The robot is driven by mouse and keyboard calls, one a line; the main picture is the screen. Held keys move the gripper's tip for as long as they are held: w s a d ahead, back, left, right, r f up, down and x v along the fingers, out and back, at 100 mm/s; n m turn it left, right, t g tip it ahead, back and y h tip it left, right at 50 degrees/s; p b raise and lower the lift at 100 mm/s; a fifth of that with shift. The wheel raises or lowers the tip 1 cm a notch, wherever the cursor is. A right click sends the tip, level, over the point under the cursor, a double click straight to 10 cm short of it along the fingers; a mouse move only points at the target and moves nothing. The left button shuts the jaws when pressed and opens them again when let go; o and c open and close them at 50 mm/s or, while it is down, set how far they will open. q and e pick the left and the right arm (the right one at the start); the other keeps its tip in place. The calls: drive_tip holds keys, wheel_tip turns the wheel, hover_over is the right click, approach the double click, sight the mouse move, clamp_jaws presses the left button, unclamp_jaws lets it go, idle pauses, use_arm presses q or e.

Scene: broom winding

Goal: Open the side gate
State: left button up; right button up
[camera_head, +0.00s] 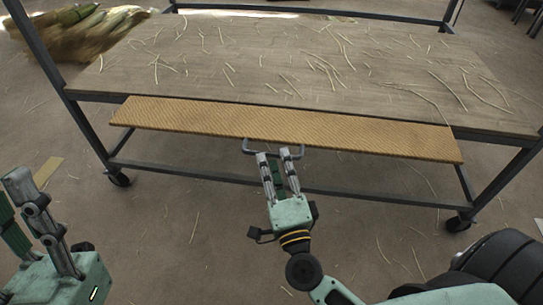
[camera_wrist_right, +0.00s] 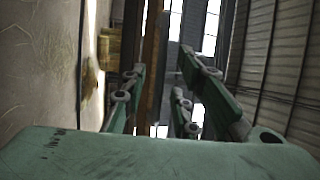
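The side gate (camera_head: 290,130) is a long tan ribbed panel along the near side of the wheeled cart, below the edge of its top. A grey bar handle (camera_head: 297,152) sits at the middle of its lower edge. My right gripper (camera_head: 276,155) has its fingertips right at the handle, fingers apart; I cannot tell whether they touch it. In the right wrist view its fingers (camera_wrist_right: 161,68) also stand apart, with no clear view of the handle. My left gripper (camera_head: 18,205) is at the lower left, open and empty, away from the gate.
The cart's wooden top (camera_head: 290,60) is strewn with loose straws. Its dark metal frame has casters (camera_head: 119,178) near the floor. A heap of straw (camera_head: 75,30) lies at the upper left. The floor before the cart is mostly clear, with scattered straws.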

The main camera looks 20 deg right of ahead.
sight(271, 154)
drive_tip(key=shift+x, duration=1.6)
drive_tip(key=shift+c, duration=0.3)
clamp_jaws()
drive_tip(key=shift+f, duration=0.1)
